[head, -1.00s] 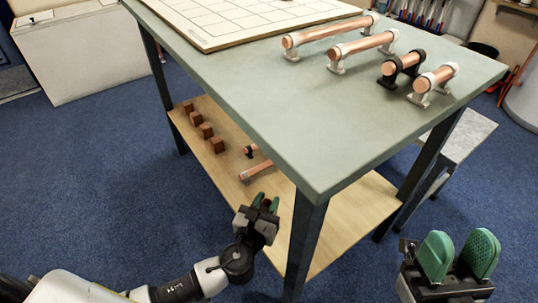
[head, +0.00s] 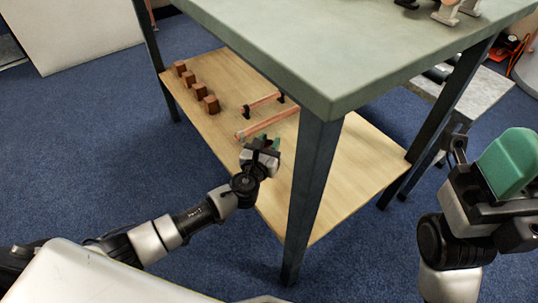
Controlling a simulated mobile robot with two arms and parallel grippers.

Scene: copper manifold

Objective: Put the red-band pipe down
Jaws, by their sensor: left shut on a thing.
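My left gripper (head: 267,143) reaches in over the near edge of the wooden lower shelf (head: 355,170), left of the front table leg. Just beyond the fingers a copper pipe (head: 268,123) with a pale end fitting lies on the shelf. My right gripper (head: 508,165) is at the right edge, away from the table; only one green pad shows clearly, so its opening cannot be told.
Behind lies another copper pipe (head: 263,102) with dark end fittings. Several brown blocks (head: 211,104) stand in a row at the shelf's left. The dark front leg (head: 312,190) and green tabletop (head: 300,55) overhang close by. The shelf right of the leg is bare.

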